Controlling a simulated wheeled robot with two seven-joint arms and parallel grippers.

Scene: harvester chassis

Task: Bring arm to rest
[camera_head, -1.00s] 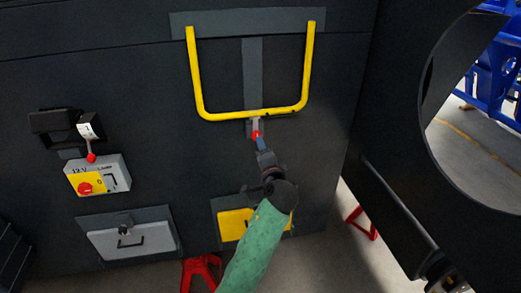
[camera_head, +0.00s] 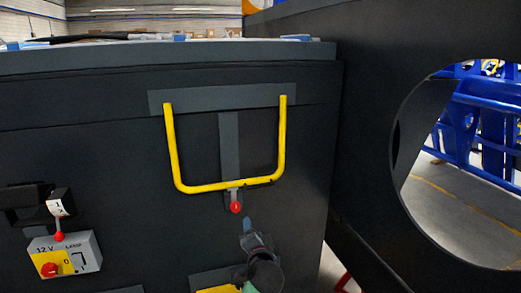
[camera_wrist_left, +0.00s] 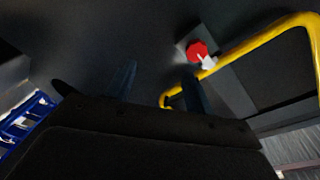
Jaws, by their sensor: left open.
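My left gripper (camera_head: 247,226) is in front of the dark panel, just below and to the right of a red knob (camera_head: 236,207). The knob sits below the yellow U-shaped handle (camera_head: 229,186). A small gap shows between fingertips and knob. In the left wrist view the two fingers of the gripper (camera_wrist_left: 160,88) are spread with nothing between them. The red knob (camera_wrist_left: 197,50) and yellow handle (camera_wrist_left: 257,46) lie beyond them, up and to the right. My right gripper is not in view.
A 12 V lamp switch box (camera_head: 64,255) and a lever with a red ball end (camera_head: 58,236) are at the lower left. A dark plate with a large round opening stands at the right, with blue frames (camera_head: 485,125) behind it.

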